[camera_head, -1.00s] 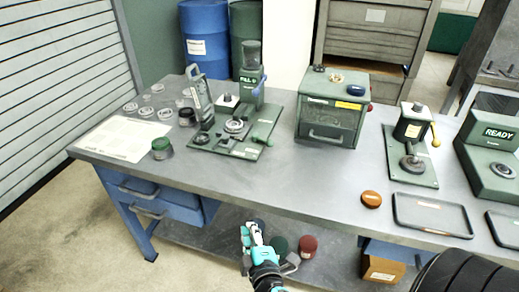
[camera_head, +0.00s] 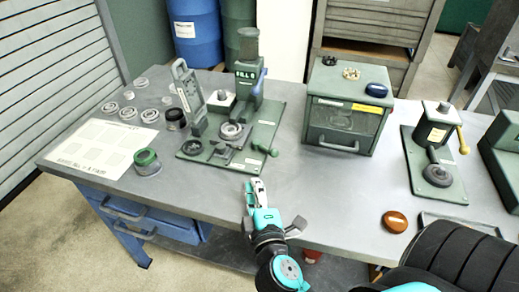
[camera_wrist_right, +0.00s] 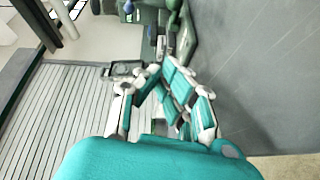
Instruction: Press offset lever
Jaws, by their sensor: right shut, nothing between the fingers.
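A green fixture plate (camera_head: 255,152) on the bench carries a green press column (camera_head: 248,78) with a blue handle (camera_head: 261,82), and a short green-knobbed lever (camera_head: 264,149) near its right front corner. I cannot tell which one is the offset lever. My right gripper (camera_head: 254,188) is shut and empty, in front of the fixture plate and apart from the levers. It also shows in the wrist view (camera_wrist_right: 165,92). My left gripper is not in view.
A green box (camera_head: 345,112) stands right of the fixture. An orange puck (camera_head: 395,222) lies near the front edge. A green-topped cup (camera_head: 147,162), a paper sheet (camera_head: 102,147) and several rings are at the left. The bench top (camera_head: 310,180) before the box is clear.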

